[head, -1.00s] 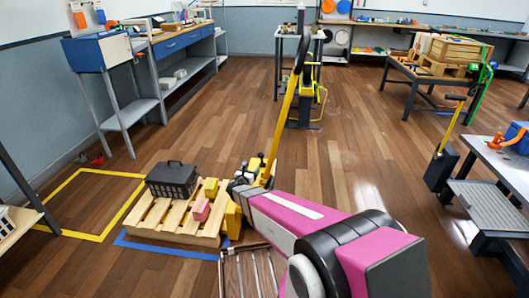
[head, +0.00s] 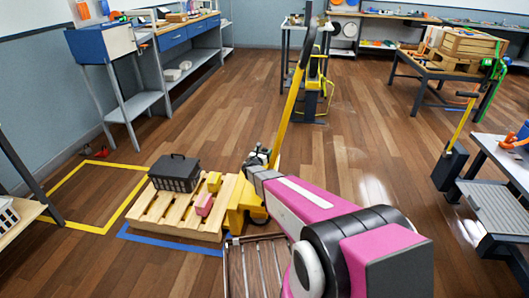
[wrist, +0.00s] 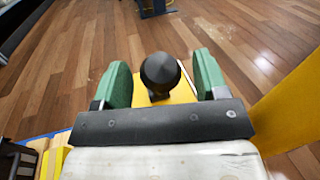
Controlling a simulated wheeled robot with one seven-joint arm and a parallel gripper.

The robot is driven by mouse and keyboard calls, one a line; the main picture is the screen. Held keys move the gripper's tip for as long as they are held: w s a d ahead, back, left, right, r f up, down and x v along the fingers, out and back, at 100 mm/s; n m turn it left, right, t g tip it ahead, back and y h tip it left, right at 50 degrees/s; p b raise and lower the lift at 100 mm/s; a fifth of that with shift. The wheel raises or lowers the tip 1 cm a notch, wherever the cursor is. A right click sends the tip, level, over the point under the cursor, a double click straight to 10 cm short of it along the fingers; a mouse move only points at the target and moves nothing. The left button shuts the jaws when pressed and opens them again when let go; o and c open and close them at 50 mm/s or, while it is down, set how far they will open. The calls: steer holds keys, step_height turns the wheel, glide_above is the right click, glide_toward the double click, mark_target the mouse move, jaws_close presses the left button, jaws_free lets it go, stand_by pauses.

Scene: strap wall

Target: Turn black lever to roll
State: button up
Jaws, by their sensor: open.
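A yellow pallet jack (head: 245,199) stands at the right end of a wooden pallet, its long yellow handle (head: 291,107) leaning up to a black grip. My gripper (head: 257,157) is low beside the handle's foot. In the wrist view, my gripper (wrist: 159,80) is open, with a green finger on each side of a round black knob (wrist: 160,73), seemingly the black lever's end. Gaps show between knob and fingers. Yellow metal lies behind the knob, and the handle shaft passes at right. The rest of the lever and any markings are hidden.
The wooden pallet (head: 161,216) carries a dark crate (head: 175,173), a yellow block (head: 214,181) and a pink block (head: 204,204). Yellow and blue floor tape lies around it. A slatted metal rack (head: 236,270) is close under my arm. Workbenches line the sides. The middle floor is open.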

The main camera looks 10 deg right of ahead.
steer(key=shift+w+d, duration=0.25)
steer(key=shift+w, duration=0.1)
jaws_close()
steer(key=shift+w+d+r+g+y, duration=0.2)
steer(key=shift+w+r+g+y, duration=0.15)
steer(key=shift+w, duration=0.2)
steer(key=shift+w+d+r+n+g+y, duration=0.1)
steer(key=shift+w+d+g+y, duration=0.05)
steer(key=shift+w+g, duration=0.3)
steer(key=shift+w+d+r+n+g+y, duration=0.15)
steer(key=shift+w+g, duration=0.1)
steer(key=shift+w, duration=0.25)
steer(key=shift+w+d+r+n+g+y, duration=0.1)
steer(key=shift+w+d+g+y, duration=0.05)
steer(key=shift+w+g, duration=0.3)
steer(key=shift+w+d+r, duration=0.1)
steer(key=shift+w+d, duration=0.1)
steer(key=shift+w, duration=0.35)
steer(key=shift+w+d, duration=0.15)
steer(key=shift+w, duration=0.4)
